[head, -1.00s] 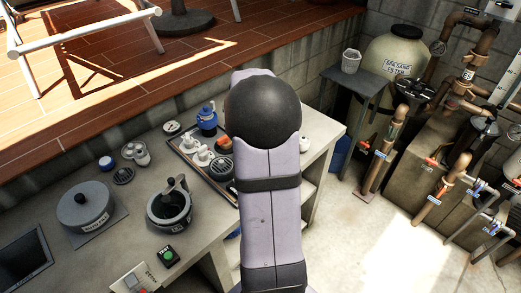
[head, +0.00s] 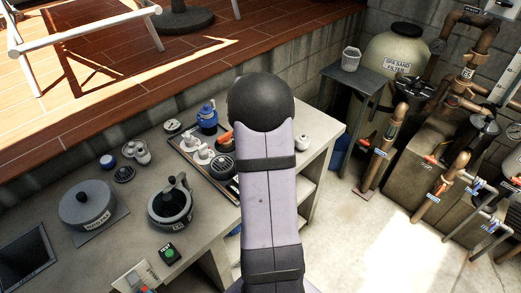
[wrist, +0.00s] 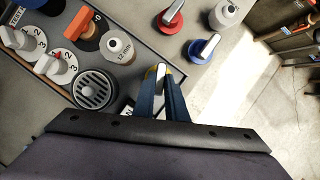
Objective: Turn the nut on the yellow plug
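In the wrist view a yellow piece, which I take for the yellow plug (wrist: 178,74), shows only as slivers beside my fingertips. A pale bar (wrist: 161,70), apparently its nut, stands up between them. My gripper (wrist: 161,80) has its two dark blue fingers on either side of this bar, with a narrow gap between them. I cannot tell whether the fingers touch it. The fingers hide most of the plug. In the head view my arm hides the gripper and the plug.
Similar red (wrist: 171,20) and blue (wrist: 194,56) pieces with pale bars stand close by. Pale floor lies right of the counter.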

